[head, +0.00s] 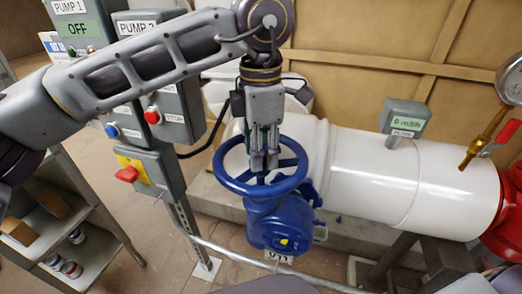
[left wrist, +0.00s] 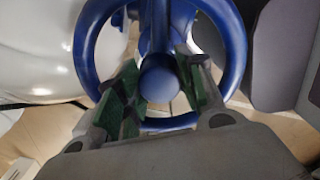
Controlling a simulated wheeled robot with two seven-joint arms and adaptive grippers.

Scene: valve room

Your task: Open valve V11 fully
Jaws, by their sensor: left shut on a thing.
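The blue handwheel (head: 293,178) of a blue valve (head: 285,232) lies nearly flat below my left arm in the head view. A label reading V11 (head: 279,255) is partly visible below the valve body. My left gripper (head: 264,165) points down into the middle of the wheel. In the left wrist view, the wheel rim (left wrist: 240,60) rings the fingers, and the green-padded fingertips (left wrist: 158,85) sit either side of the round blue hub (left wrist: 160,80). The gripper is shut on the hub. The right gripper is not in view.
A white pipe (head: 375,175) runs right behind the valve to a red flange (head: 509,225). A gauge (head: 510,80) stands at the right. Pump boxes (head: 170,110) with buttons stand left of the wheel. A shelf (head: 90,235) is at lower left. A thin rail (head: 225,252) crosses in front.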

